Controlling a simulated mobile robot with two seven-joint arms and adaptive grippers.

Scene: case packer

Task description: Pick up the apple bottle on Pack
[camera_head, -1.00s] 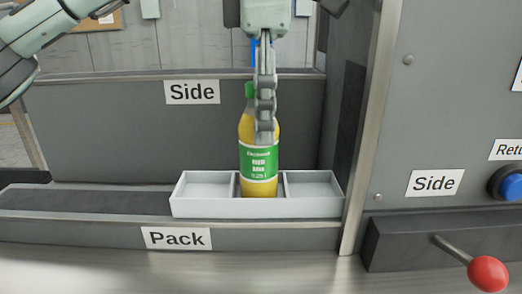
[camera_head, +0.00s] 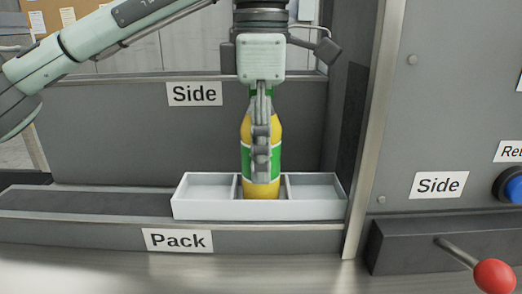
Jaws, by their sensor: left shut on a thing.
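The apple bottle (camera_head: 273,180) is yellow with a green label and a green cap. It stands upright in the middle compartment of a white tray (camera_head: 210,209) on the ledge marked Pack. My left gripper (camera_head: 261,172) points straight down in front of the bottle and is shut on it, its fingers covering the middle of the label. The cap is mostly hidden behind the gripper. My right gripper is not in view.
The tray's left and right compartments are empty. A grey panel labelled Side (camera_head: 194,94) stands behind. A metal post (camera_head: 366,130) rises close to the tray's right end. A red-knobbed lever (camera_head: 494,275) and a blue button (camera_head: 514,188) are at the right. The Pack ledge (camera_head: 80,201) is clear at left.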

